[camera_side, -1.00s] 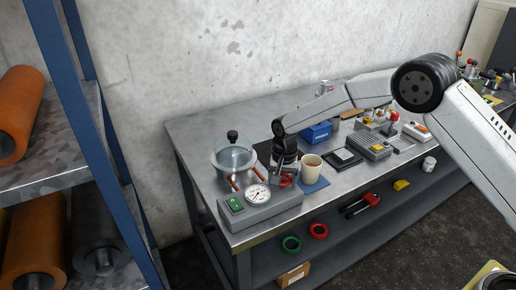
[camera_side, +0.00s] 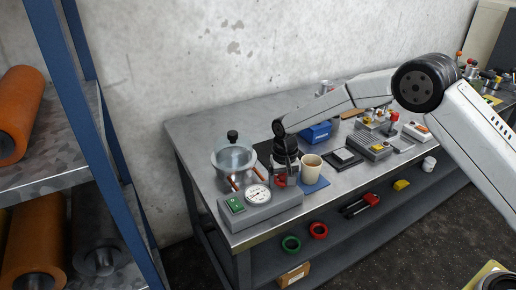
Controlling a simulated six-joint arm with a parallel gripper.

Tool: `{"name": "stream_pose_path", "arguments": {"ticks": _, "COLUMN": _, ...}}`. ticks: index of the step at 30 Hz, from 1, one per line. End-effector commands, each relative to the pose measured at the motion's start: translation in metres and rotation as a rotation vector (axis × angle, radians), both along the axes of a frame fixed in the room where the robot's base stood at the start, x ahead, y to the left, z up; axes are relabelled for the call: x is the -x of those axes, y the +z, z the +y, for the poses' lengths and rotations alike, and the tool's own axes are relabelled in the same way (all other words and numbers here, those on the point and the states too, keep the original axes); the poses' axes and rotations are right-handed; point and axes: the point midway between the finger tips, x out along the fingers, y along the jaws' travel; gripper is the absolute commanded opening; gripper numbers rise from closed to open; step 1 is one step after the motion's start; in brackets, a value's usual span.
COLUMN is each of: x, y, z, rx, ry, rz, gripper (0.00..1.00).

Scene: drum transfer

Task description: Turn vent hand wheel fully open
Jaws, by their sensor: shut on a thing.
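A small red hand wheel (camera_side: 281,180) sits at the back right of a grey box with a round white gauge (camera_side: 258,195) and a green switch (camera_side: 236,204). My gripper (camera_side: 284,177) points down at the hand wheel and is shut on it. The jaws partly hide the wheel, so its exact angle cannot be read. The gauge needle is too small to read.
A clear vessel with a black knob (camera_side: 233,158) stands just left of my gripper. A beige cup (camera_side: 311,168) on a blue mat (camera_side: 313,187) stands close on its right. A dark block (camera_side: 345,157) and several devices lie farther right on the steel bench (camera_side: 197,136).

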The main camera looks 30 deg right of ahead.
Motion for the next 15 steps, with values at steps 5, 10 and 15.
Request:
{"name": "stream_pose_path", "arguments": {"ticks": 5, "x": 0.0008, "y": 0.0002, "z": -0.0005, "rx": 0.000, "ry": 0.166, "rz": 0.002, "gripper": 0.21}}
{"name": "stream_pose_path", "arguments": {"ticks": 10, "x": 0.0009, "y": 0.0002, "z": -0.0010, "rx": 0.000, "ry": 0.328, "rz": 0.003, "gripper": 0.21}}
{"name": "stream_pose_path", "arguments": {"ticks": 15, "x": 0.0009, "y": 0.0001, "z": -0.0015, "rx": 0.000, "ry": 0.489, "rz": 0.003, "gripper": 0.21}}
